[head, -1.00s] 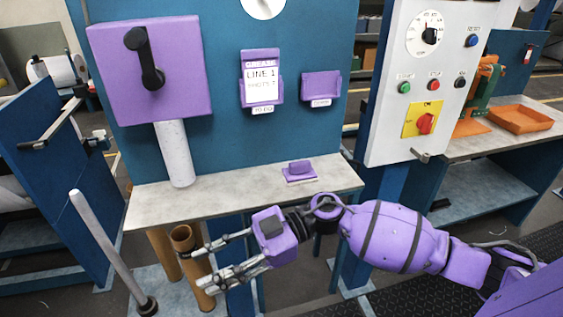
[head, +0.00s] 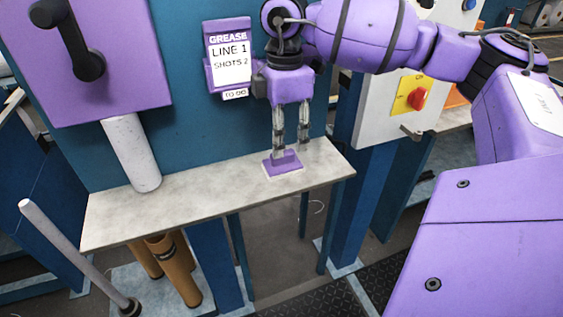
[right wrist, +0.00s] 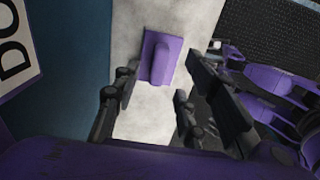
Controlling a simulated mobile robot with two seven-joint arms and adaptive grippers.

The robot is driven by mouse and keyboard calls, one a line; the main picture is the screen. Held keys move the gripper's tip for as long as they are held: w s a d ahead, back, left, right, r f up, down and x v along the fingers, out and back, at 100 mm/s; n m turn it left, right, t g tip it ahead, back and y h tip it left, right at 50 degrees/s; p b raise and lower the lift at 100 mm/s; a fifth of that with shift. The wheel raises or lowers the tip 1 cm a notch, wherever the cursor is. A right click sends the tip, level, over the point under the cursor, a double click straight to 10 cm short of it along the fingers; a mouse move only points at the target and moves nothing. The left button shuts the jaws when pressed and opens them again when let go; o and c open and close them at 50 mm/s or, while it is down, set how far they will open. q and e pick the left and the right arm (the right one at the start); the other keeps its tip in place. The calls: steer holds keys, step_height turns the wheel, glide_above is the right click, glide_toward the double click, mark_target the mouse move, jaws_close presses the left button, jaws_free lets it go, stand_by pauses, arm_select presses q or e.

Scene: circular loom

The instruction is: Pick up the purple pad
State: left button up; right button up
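The purple pad (head: 287,165) lies flat on the grey shelf (head: 205,197), near its right part. It has a flat base and a raised grip ridge, and shows whole in the right wrist view (right wrist: 161,60). My right gripper (head: 291,149) points down just above the pad, its fingers partly covering it in the head view. In the right wrist view its two fingers (right wrist: 160,85) are spread apart with nothing between them; the pad lies beyond the tips, roughly between their lines. I cannot tell whether a fingertip touches it. My left gripper is not in view.
A blue panel behind the shelf carries the grease card (head: 230,55) and a purple box with a black lever (head: 72,35). A white cylinder (head: 132,155) stands at the shelf's left. A control panel with a red knob (head: 417,98) is at the right. The middle of the shelf is clear.

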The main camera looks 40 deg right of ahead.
mark_target(283, 161)
step_height(283, 161, down, 5)
steer(key=shift+a+r, duration=0.1)
steer(key=shift+a, duration=0.05)
steer(key=shift+w, duration=0.1)
jaws_close()
